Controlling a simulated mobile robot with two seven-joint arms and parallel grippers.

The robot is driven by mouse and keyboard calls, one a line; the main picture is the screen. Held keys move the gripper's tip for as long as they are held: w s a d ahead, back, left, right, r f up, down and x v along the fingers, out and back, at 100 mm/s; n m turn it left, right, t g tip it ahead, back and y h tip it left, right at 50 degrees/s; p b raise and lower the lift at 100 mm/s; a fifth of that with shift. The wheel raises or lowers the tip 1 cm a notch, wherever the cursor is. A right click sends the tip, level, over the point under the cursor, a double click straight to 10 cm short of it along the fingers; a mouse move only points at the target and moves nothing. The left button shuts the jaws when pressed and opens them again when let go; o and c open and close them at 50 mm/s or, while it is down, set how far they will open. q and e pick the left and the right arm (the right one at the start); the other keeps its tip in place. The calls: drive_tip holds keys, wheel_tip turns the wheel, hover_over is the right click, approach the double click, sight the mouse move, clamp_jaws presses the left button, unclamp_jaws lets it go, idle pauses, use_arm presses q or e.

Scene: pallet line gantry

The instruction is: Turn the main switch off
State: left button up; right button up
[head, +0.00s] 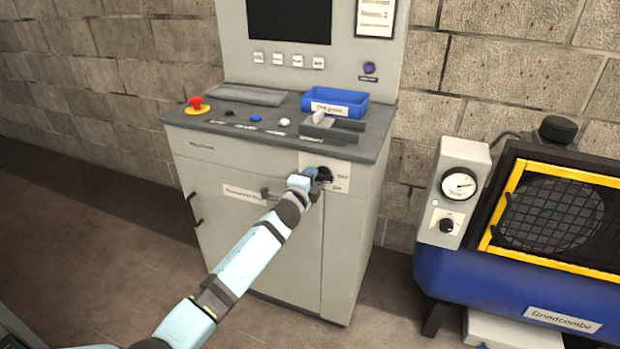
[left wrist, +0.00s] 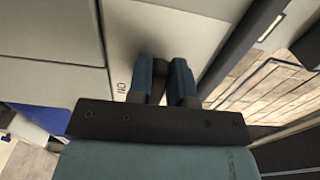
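The main switch (head: 325,174) is a black rotary knob on a pale plate at the upper right of the cabinet front. My right gripper is in neither view.
The grey cabinet (head: 250,230) has a worktop with a red stop button (head: 196,104), small buttons and a blue bin (head: 334,102). A dark screen (head: 290,20) stands above. A blue machine (head: 450,275) with a gauge stands at the right. The floor at left is clear.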

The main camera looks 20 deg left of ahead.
use_arm(q)
drive_tip(key=o, duration=0.4)
drive_tip(key=shift+s, duration=0.1)
drive_tip(key=s+p, duration=0.1)
drive_tip(key=s, duration=0.6)
drive_tip(key=s+p, duration=0.1)
drive_tip(key=s, duration=0.5)
drive_tip(key=shift+s+a, duration=0.2)
drive_tip(key=shift+s, duration=0.15)
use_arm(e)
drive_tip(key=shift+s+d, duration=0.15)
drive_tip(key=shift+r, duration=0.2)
